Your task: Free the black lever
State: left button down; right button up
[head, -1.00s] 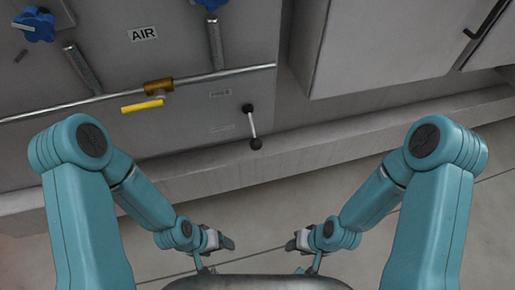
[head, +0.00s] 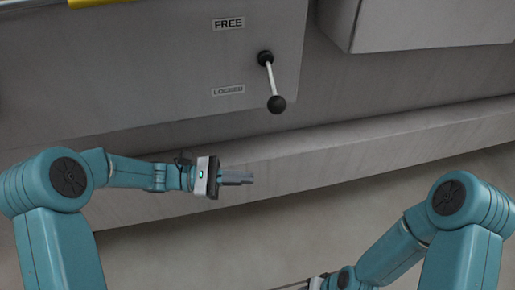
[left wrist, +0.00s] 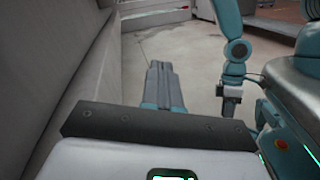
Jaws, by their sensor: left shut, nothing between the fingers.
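The black lever (head: 270,82) is a pale rod with a black pivot above and a black ball knob below, on the grey machine panel. It hangs down, tilted slightly right; its knob is a little below the level of the LOCKED label (head: 228,89). The FREE label (head: 228,23) is higher, left of the pivot. My left gripper (head: 240,179) is shut and empty, below and left of the knob and apart from it. Its closed fingers also show in the left wrist view (left wrist: 160,82). My right gripper is mostly cut off at the head view's bottom edge; its jaws are unclear.
A grey ledge (head: 350,160) runs along the machine's foot, below the lever. A grey box-like housing (head: 430,25) juts out at the upper right. Part of a yellow handle (head: 95,2) shows at the top left. The floor (head: 440,170) in front looks clear.

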aim_at(274, 93)
pick_arm(q)
jog(key=w+a+r+m+h+b, duration=0.2)
jog(key=w+a+r+h+b, duration=0.1)
jog(key=a+r+h, duration=0.3)
notch_tip(274, 93, up, 2)
jog(key=shift+w+b, duration=0.15)
jog(key=shift+b, duration=0.7)
pick_arm(e)
notch_tip(274, 93, down, 7)
jog(key=shift+w+a, duration=0.15)
jog(key=shift+w, duration=0.05)
